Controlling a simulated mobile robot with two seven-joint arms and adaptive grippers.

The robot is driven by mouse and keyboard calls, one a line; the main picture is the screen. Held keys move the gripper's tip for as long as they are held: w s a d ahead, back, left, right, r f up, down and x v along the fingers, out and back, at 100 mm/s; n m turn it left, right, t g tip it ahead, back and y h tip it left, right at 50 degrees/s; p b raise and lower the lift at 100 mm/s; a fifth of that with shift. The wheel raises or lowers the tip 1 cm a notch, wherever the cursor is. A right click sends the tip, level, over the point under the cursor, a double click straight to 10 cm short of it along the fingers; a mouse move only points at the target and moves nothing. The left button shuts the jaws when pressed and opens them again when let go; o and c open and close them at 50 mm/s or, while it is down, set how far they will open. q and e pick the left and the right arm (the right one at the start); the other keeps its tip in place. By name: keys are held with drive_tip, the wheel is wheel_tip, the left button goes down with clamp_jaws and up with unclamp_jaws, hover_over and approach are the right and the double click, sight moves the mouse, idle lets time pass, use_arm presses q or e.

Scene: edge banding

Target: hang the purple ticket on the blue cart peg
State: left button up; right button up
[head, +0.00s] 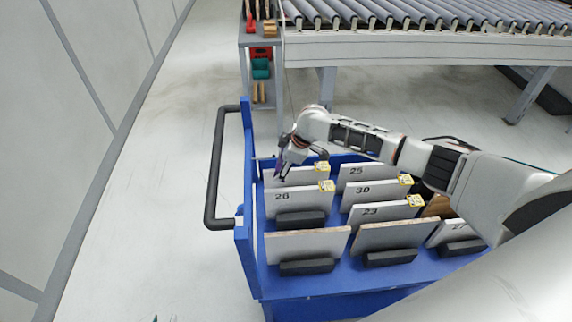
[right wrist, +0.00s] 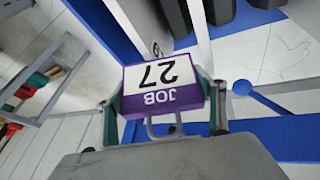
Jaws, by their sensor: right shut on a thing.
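The purple ticket (right wrist: 160,88) is held in my right gripper (right wrist: 166,105). It has a white face reading JOB 27, upside down in the right wrist view, with a grey loop beside it. In the head view my right gripper (head: 288,160) is over the blue cart's far left corner, with a bit of the purple ticket (head: 279,172) showing. A blue peg with a ball end (right wrist: 242,88) shows to the right of the ticket in the right wrist view, apart from it. A dark green sliver at the head view's bottom edge may be my left gripper's tip.
The blue cart (head: 245,255) carries numbered panels (head: 298,203) in black holders, some with yellow tags. Its black handle (head: 215,170) is on the left. A roller conveyor (head: 420,30) and a small rack (head: 262,65) stand behind. The floor to the left is clear.

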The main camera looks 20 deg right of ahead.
drive_tip(key=shift+w+a+f+b, duration=0.1)
drive_tip(key=shift+w+a+b, duration=0.2)
drive_tip(key=shift+a+b, duration=0.5)
drive_tip(key=shift+w+a+b, duration=0.15)
drive_tip(key=shift+a+b, duration=0.15)
drive_tip(key=shift+a, duration=0.3)
drive_tip(key=shift+w+a+f+b, duration=0.1)
drive_tip(key=shift+w+a+b, duration=0.05)
drive_tip(key=shift+a+b, duration=0.45)
use_arm(q)
drive_tip(key=shift+w+d+f+h+p, duration=0.15)
drive_tip(key=shift+w+d+p, duration=0.1)
drive_tip(key=shift+d, duration=0.15)
drive_tip(key=shift+w+d+h+p, duration=0.15)
drive_tip(key=shift+w+d+p, duration=0.1)
drive_tip(key=shift+d, duration=0.15)
use_arm(e)
drive_tip(key=shift+w+a+f, duration=0.15)
drive_tip(key=shift+a+f, duration=0.1)
drive_tip(key=shift+a, duration=0.35)
drive_tip(key=shift+f, duration=0.1)
drive_tip(key=o, duration=0.9)
drive_tip(key=shift+c, duration=0.2)
use_arm(q)
drive_tip(key=shift+s, duration=0.1)
